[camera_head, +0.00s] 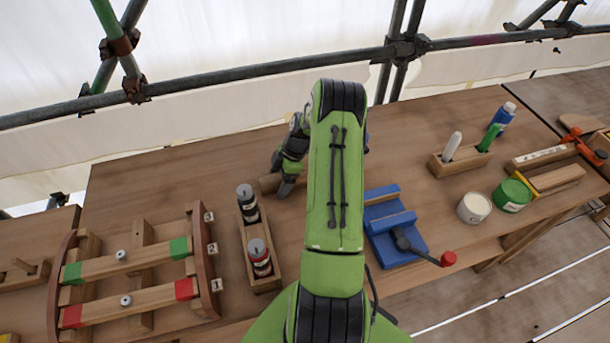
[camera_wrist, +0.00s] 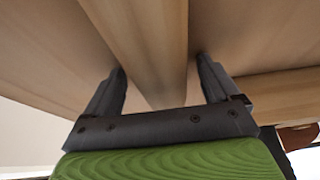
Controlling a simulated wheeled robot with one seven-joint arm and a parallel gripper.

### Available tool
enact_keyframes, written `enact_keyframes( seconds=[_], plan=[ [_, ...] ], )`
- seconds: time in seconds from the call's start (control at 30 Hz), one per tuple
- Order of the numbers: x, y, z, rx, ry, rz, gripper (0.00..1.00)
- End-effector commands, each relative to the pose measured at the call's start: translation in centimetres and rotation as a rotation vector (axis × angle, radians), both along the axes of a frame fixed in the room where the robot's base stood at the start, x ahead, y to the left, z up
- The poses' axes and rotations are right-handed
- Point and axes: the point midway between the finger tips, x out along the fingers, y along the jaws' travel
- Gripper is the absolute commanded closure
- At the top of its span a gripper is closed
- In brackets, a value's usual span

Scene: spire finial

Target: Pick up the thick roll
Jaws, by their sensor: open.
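A brown wooden roll (camera_head: 268,184) lies on the workbench behind the two-bottle holder, partly hidden by my gripper and arm. My gripper (camera_head: 286,186) is low over the bench at this roll. In the wrist view a long, smooth wooden piece (camera_wrist: 150,40), apparently the roll, runs between the two dark fingers of my gripper (camera_wrist: 160,68). The fingers stand apart on either side of it, with visible gaps. I cannot tell how deep the fingers reach around it.
A wooden holder (camera_head: 264,284) with two bottles stands just in front. A blue vise-like fixture (camera_head: 388,228) is right of my arm, and a wooden frame with rails (camera_head: 138,265) is left. Another wooden piece (camera_wrist: 275,92) lies right of my gripper in the wrist view. Scaffold pipes (camera_head: 200,80) run behind.

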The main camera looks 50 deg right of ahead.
Motion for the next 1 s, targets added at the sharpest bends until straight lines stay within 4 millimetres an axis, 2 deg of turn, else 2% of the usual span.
enact_keyframes(
  seconds=[0.13, 0.17, 0.6, 0.63, 0.67, 0.87, 1.0],
  plan=[
    [0.0, 0.0, 0.0, 0.0, 0.0, 0.0, 0.11],
    [0.0, 0.0, 0.0, 0.0, 0.0, 0.0, 0.14],
    [0.0, 0.0, 0.1, 0.0, 0.0, -0.001, 0.81],
    [0.0, 0.0, 0.1, -0.001, -0.001, 0.0, 0.81],
    [0.0, 0.0, 0.1, -0.001, -0.001, 0.0, 0.88],
    [0.0, -0.1, 0.4, -0.001, -0.001, 0.0, 0.88],
    [0.1, -0.1, 3.1, -0.005, -0.002, -0.001, 0.88]
  ],
)
